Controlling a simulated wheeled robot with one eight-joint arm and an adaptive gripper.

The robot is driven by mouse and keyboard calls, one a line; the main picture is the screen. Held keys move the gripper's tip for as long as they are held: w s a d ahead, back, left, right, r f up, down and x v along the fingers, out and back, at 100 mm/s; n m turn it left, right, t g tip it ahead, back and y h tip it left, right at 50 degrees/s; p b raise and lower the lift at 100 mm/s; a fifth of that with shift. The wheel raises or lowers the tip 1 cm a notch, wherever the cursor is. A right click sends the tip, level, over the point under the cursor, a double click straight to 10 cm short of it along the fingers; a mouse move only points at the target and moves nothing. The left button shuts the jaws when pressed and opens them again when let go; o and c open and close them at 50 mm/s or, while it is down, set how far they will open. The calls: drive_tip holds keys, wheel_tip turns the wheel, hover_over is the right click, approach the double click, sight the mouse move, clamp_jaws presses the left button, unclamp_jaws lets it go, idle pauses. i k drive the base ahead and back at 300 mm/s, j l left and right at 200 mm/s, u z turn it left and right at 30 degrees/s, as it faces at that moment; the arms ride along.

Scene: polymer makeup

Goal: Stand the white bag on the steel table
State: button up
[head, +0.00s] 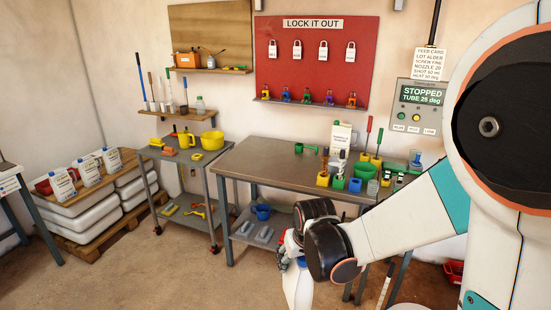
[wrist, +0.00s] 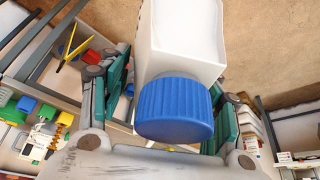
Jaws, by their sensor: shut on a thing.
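My gripper (wrist: 172,85) is shut on a white, square-sided container, seemingly the white bag (wrist: 185,35), with a wide blue ribbed cap facing the wrist camera. Its green-padded fingers are on both sides of it. In the head view my gripper (head: 293,248) hangs in front of the steel table (head: 258,155), apart from it, and white surface shows below; my arm hides part of this. A white labelled pack (head: 341,137) stands at the back of the table. Several white labelled containers (head: 62,184) stand at the left.
The table's left and front top is bare. A green funnel (head: 307,148), yellow and green tool blocks and a green bowl (head: 364,171) crowd its middle and right. A cart (head: 183,152) with a yellow bucket (head: 212,140) stands to the left. Open floor lies in front.

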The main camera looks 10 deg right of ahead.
sight(295, 173)
drive_tip(key=i+j, duration=0.15)
drive_tip(key=i, duration=0.3)
drive_tip(key=i+j, duration=0.1)
drive_tip(key=i, duration=0.35)
drive_tip(key=i+j, duration=0.15)
drive_tip(key=i, duration=0.3)
